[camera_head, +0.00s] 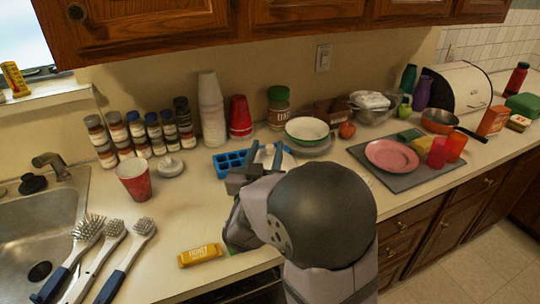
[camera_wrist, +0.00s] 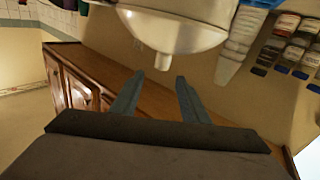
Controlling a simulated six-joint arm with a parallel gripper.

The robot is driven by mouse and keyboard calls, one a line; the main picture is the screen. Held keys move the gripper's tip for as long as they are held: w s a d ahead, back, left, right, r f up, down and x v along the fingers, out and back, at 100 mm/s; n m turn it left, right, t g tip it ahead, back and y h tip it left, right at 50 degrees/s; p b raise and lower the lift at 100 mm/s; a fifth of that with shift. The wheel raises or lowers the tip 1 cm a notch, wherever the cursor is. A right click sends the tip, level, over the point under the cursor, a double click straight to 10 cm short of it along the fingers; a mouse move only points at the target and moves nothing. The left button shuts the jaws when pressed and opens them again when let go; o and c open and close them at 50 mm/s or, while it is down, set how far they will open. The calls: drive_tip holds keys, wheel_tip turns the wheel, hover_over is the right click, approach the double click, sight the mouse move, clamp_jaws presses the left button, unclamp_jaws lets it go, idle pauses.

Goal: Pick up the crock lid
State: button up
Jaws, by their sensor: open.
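The crock lid, a whitish dome with a small knob, fills the top middle of the wrist view (camera_wrist: 172,32). Its knob points toward my gripper and appears in line with the gap between the fingers, near the tips. In the head view only a pale part of the lid (camera_head: 287,160) shows, behind my gripper; my arm hides the rest. My gripper (camera_head: 265,150) is open, its two fingers apart with nothing held between them. It also shows in the wrist view (camera_wrist: 158,78). I cannot tell whether a fingertip touches the lid.
A blue ice tray (camera_head: 228,163) lies just left of my gripper. A green-rimmed bowl (camera_head: 307,128) stands behind it to the right. White cups (camera_head: 211,110), a red cup (camera_head: 134,180) and several jars stand left. A yellow packet (camera_head: 200,255) lies in front, with open counter around it.

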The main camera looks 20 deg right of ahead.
sight(269, 150)
drive_tip(key=shift+w+d+f+m, duration=0.15)
drive_tip(key=shift+f+m, duration=0.05)
drive_tip(key=shift+f, duration=0.4)
drive_tip(key=shift+w+d+f+m, duration=0.1)
drive_tip(key=shift+f+m, duration=0.1)
drive_tip(key=shift+f, duration=0.4)
drive_tip(key=shift+w+d+r, duration=0.1)
drive_tip(key=shift+w+d, duration=0.05)
drive_tip(key=shift+p+x, duration=0.3)
drive_tip(key=shift+x, duration=0.6)
drive_tip(key=shift+w+d+r+p, duration=0.1)
drive_tip(key=shift+w+d+p, duration=0.2)
drive_tip(key=shift+w, duration=0.1)
drive_tip(key=shift+p+x, duration=0.8)
drive_tip(key=shift+x, duration=1.25)
drive_tip(key=shift+a, duration=0.1)
clamp_jaws()
